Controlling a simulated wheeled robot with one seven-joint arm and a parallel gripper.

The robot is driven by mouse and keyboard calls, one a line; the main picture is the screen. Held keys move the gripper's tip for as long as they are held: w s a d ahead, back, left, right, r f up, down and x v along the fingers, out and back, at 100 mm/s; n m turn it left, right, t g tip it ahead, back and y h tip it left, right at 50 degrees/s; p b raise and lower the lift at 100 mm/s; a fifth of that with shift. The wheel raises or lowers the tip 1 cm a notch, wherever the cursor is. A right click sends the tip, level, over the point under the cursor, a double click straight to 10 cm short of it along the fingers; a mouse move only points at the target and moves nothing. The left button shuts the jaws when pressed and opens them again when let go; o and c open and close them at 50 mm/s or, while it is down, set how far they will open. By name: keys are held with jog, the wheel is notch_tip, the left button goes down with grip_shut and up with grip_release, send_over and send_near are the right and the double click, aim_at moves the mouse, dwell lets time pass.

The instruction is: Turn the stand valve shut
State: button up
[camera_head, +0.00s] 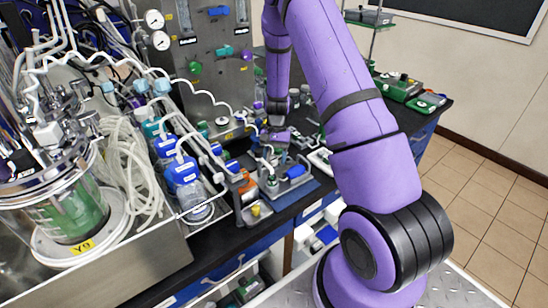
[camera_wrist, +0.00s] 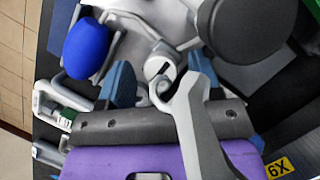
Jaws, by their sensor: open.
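I cannot tell whether either fingertip touches the fitting.
A blue rounded part (camera_wrist: 87,48) lies left of the fingers, and a large dark cylinder (camera_wrist: 243,30) is close at upper right. Blue-capped bottles (camera_head: 182,172), coiled tubing (camera_head: 130,170) and a glass vessel (camera_head: 75,212) crowd the left. The tiled floor (camera_head: 480,215) at right is clear.

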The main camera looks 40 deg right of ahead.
jog(key=shift+c, duration=0.2)
jog(key=c, duration=0.9)
jog(key=shift+m, duration=0.3)
jog(key=m+t+y, duration=0.1)
jog(key=m, duration=0.2)
jog(key=shift+s+m, duration=0.1)
jog(key=shift+m, duration=0.2)
jog(key=m+t, duration=0.2)
jog(key=m, duration=0.2)
jog(key=shift+m, duration=0.3)
jog(key=m+t, duration=0.1)
jog(key=m, duration=0.3)
jog(key=shift+s+t, duration=0.15)
jog(key=shift+t, duration=0.25)
jog(key=m, duration=0.2)
jog(key=m+t, duration=0.1)
jog(key=m, duration=0.2)
jog(key=shift+t+h, duration=0.3)
jog(key=shift+h, duration=0.1)
